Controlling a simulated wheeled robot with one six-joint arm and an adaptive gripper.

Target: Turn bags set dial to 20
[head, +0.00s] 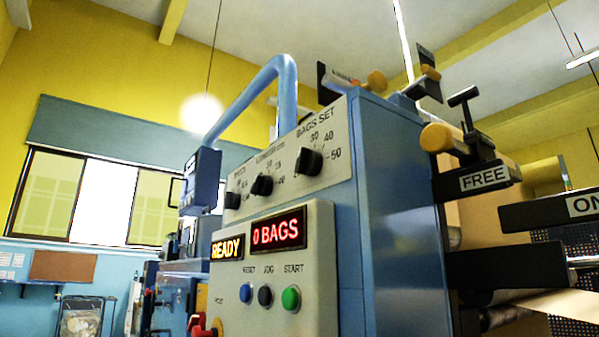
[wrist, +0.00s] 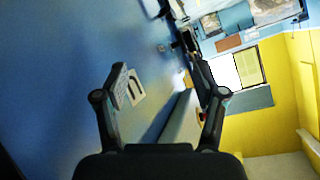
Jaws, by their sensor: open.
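The bags set dial (head: 309,162) is a black knob on the cream upper panel of the blue machine, below the "BAGS SET" lettering. The marks 30, 40 and 50 show around its top and right side. Its pointer is too small to read for certain. My gripper (wrist: 157,66) shows only in the wrist view, with its two black fingers apart and nothing between them. The dial does not show in the wrist view, and the gripper is apart from any knob I can see.
Two more black knobs, the middle one (head: 262,185) and a left one (head: 232,200), share the panel. Below are a red "0 BAGS" display (head: 278,234), a "READY" display (head: 227,247) and a green start button (head: 291,298). A blue bent pipe (head: 285,85) rises behind the panel.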

